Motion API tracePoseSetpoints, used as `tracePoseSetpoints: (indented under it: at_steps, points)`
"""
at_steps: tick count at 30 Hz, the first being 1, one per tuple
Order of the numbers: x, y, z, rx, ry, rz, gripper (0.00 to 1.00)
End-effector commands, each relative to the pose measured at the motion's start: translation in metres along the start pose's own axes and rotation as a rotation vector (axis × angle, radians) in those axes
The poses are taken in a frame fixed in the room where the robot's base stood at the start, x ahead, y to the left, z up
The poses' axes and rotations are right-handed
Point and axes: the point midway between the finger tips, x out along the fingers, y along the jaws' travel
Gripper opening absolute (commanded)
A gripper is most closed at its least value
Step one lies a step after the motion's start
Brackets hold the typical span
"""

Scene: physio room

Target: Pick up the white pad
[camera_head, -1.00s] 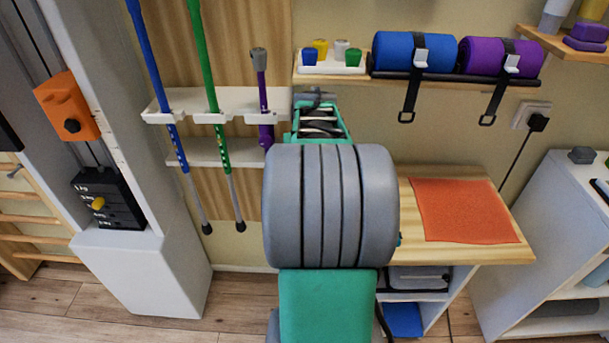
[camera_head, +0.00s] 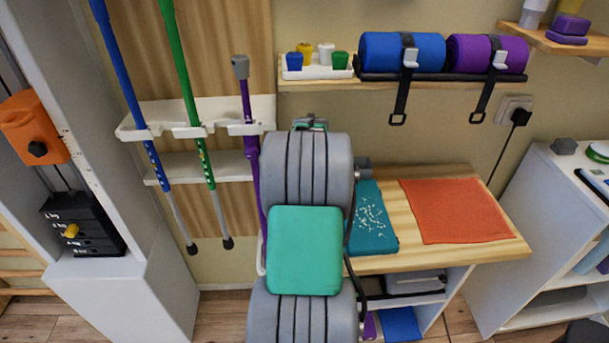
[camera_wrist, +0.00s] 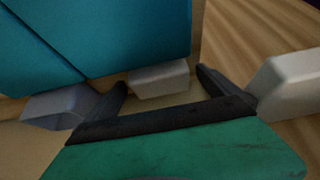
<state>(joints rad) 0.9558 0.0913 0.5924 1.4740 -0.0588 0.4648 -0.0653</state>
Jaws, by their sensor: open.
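My gripper (camera_wrist: 162,78) shows in the wrist view with its two black fingers spread apart. A small pale block (camera_wrist: 158,82), likely the white pad, shows between the fingertips, just below the edge of a large teal surface (camera_wrist: 110,35). I cannot tell whether the fingers touch it. In the head view my arm hides the gripper, and no white pad can be made out.
A wooden desk (camera_head: 460,254) carries an orange cloth (camera_head: 455,210) and a teal mat with white specks (camera_head: 371,222). Poles hang in a white rack (camera_head: 225,108) at left. A shelf above holds small coloured cups (camera_head: 326,53) and blue (camera_head: 385,48) and purple rolls (camera_head: 465,52).

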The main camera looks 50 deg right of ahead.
Motion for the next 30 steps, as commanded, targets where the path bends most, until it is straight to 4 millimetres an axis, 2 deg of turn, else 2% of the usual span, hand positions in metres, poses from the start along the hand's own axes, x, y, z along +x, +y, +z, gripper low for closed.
tracePoseSetpoints:
  at_steps: [3,25,30]
  points:
    - [-0.0006,-0.0001,-0.0002,0.000,0.000,0.000,0.99]
    - [-0.0010,-0.0001,-0.0001,0.000,0.000,0.000,0.39]
    - [-0.0011,-0.0001,-0.0003,0.000,0.000,0.000,0.37]
